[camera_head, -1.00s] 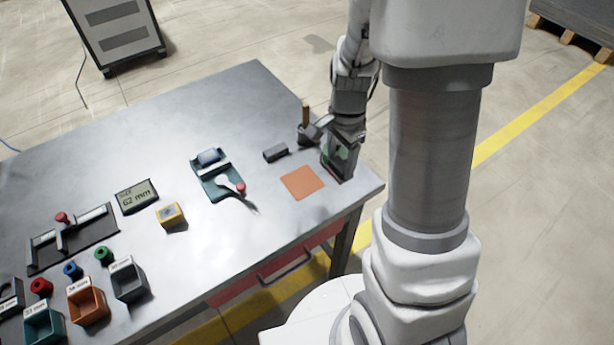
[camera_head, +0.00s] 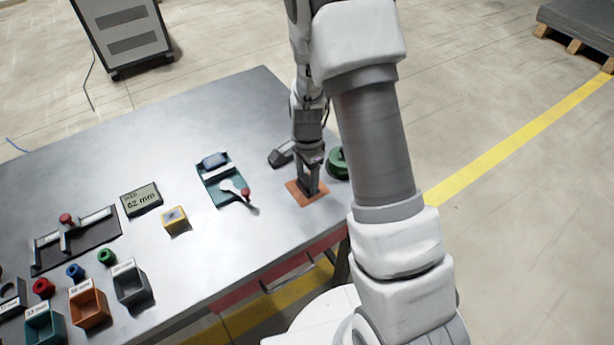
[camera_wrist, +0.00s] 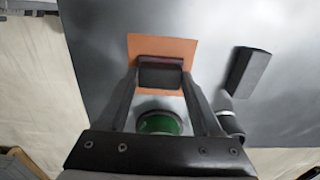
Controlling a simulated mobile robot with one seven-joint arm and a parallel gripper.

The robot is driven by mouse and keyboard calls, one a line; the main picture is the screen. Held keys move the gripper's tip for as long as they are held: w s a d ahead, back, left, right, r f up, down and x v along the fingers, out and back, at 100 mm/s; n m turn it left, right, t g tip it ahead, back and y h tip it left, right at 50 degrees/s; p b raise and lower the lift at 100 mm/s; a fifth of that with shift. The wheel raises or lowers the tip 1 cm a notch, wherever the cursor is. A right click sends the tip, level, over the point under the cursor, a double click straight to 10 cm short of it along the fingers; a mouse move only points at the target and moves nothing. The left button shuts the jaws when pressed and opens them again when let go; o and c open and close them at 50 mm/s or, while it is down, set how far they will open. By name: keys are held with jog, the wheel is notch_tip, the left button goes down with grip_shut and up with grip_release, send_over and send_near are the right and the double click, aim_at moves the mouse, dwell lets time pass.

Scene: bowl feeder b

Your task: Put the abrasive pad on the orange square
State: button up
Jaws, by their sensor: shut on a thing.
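The orange square (camera_head: 296,193) lies flat on the table near its right front edge; it also shows in the wrist view (camera_wrist: 143,45). My gripper (camera_head: 311,188) points down over it. In the wrist view my gripper (camera_wrist: 160,82) is shut on the abrasive pad (camera_wrist: 160,64), a small dark block with a maroon edge. The pad appears within the square's outline, with orange showing around its far side and both ends. I cannot tell whether the pad touches the square or hangs just above it. In the head view my fingers mostly hide the pad.
A green round object (camera_head: 337,160) stands right of my gripper, partly behind my arm. A dark block (camera_wrist: 248,72) lies beside the square. A teal fixture with a red knob (camera_head: 223,180) is to the left. A gauge display (camera_head: 141,198), yellow box (camera_head: 174,220) and bins stand farther left.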

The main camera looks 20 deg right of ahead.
jog(key=shift+f, duration=0.1)
jog(key=o, duration=1.2)
notch_tip(320, 180, up, 12)
jog(key=p, duration=0.1)
notch_tip(320, 180, up, 14)
jog(key=n+t, duration=0.3)
jog(key=n, duration=0.4)
send_over(307, 181)
jog(key=s, duration=0.8)
jog(key=s+r+n+t, duration=0.2)
jog(key=s+r+n, duration=0.4)
jog(key=s, duration=0.6)
jog(key=shift+s+n+t, duration=0.2)
jog(key=shift+n+t, duration=0.1)
jog(key=shift+n, duration=0.4)
